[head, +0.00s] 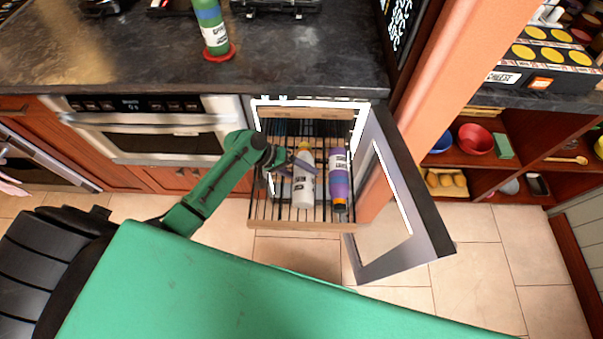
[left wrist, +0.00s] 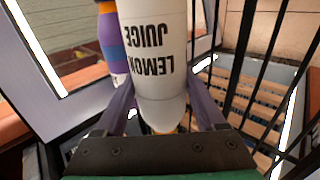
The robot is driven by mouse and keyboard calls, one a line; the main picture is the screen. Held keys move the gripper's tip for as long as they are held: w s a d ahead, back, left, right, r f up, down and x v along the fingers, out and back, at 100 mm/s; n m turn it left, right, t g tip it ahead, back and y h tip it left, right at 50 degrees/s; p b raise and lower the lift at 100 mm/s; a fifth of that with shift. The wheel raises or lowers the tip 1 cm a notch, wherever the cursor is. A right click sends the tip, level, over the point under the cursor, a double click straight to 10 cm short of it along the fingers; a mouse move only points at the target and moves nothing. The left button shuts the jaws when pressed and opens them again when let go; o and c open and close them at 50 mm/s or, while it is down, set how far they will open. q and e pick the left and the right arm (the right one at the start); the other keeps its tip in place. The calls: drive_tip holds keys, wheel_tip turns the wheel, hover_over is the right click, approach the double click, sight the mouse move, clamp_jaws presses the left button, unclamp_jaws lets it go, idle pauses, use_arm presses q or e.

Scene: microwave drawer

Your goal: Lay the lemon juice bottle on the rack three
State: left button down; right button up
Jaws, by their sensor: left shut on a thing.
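The lemon juice bottle (head: 303,186) is white with an orange cap and lies on the pulled-out wooden-slatted rack (head: 300,222) in the head view. Its printed lemon juice label (left wrist: 154,50) shows upside down in the left wrist view. My left gripper (head: 293,165) comes in from the left, shut on the bottle, with a purple finger on each side of it in the left wrist view. I cannot tell whether the bottle rests fully on the slats. My right gripper is not in view.
A purple and blue bottle (head: 339,180) lies close on the right of the lemon juice bottle. An open door (head: 400,200) stands to the right of the rack. A green bottle (head: 212,30) stands on the dark counter (head: 310,60).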

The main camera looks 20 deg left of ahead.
use_arm(q)
drive_tip(key=shift+s+d+f, duration=0.1)
drive_tip(key=shift+s+f, duration=0.5)
drive_tip(key=shift+f, duration=0.05)
unclamp_jaws()
drive_tip(key=shift+f, duration=0.1)
drive_tip(key=w+r+v, duration=0.1)
drive_tip(key=v, duration=1.4)
drive_tip(key=shift+p, duration=0.3)
drive_tip(key=shift+w+d+r, duration=0.1)
drive_tip(key=shift+r, duration=0.05)
